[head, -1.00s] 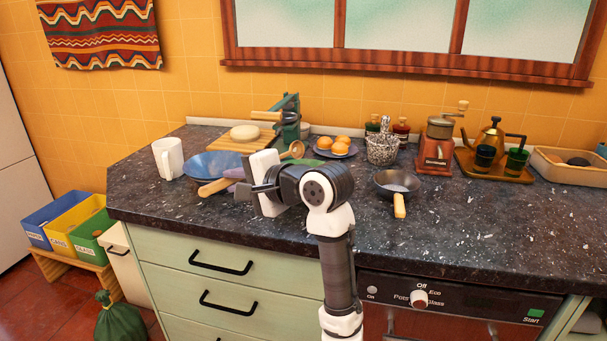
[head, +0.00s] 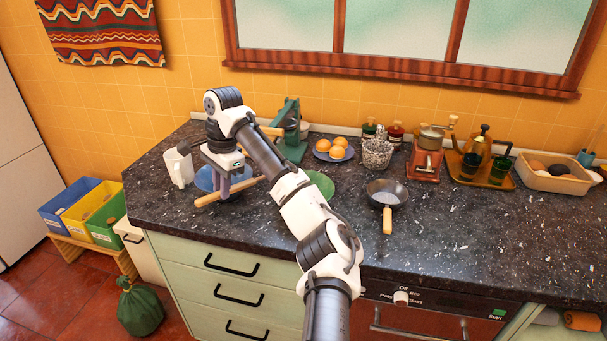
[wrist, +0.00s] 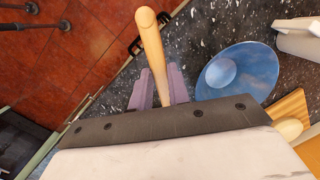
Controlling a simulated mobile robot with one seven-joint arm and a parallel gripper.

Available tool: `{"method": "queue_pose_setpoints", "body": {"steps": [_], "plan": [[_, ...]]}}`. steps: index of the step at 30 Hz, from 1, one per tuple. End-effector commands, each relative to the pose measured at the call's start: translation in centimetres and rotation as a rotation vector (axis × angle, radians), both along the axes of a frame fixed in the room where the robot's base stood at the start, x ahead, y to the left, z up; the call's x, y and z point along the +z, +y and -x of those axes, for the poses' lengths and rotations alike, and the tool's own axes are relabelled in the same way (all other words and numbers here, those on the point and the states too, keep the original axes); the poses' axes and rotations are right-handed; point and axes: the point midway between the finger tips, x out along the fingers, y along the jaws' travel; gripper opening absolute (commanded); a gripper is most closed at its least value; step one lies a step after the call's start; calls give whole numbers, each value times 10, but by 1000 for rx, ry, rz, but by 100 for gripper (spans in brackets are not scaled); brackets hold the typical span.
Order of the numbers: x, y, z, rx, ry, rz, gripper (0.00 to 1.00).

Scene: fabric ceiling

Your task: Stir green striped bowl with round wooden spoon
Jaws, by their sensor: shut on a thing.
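My gripper (head: 226,189) is over the left part of the counter, pointing down, with its jaws shut on a wooden handle (head: 248,184). The handle lies crosswise between the fingers. In the wrist view it stands out between the purple-grey fingers (wrist: 157,92) as a light wooden rod (wrist: 151,42). I take it for the round wooden spoon, but its round end is not clear in either view. A green round dish (head: 322,184) sits right of the gripper, partly behind my arm. I cannot make out stripes on it.
The right front counter is clear.

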Motion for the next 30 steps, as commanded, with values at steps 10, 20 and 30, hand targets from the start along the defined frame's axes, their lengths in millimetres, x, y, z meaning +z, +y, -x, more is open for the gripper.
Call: {"method": "queue_pose_setpoints", "body": {"steps": [10,20,30], "plan": [[-2,11,-13,1,66,55,0],[19,11,-13,1,62,56,0],[38,11,-13,1,64,54,0]]}}
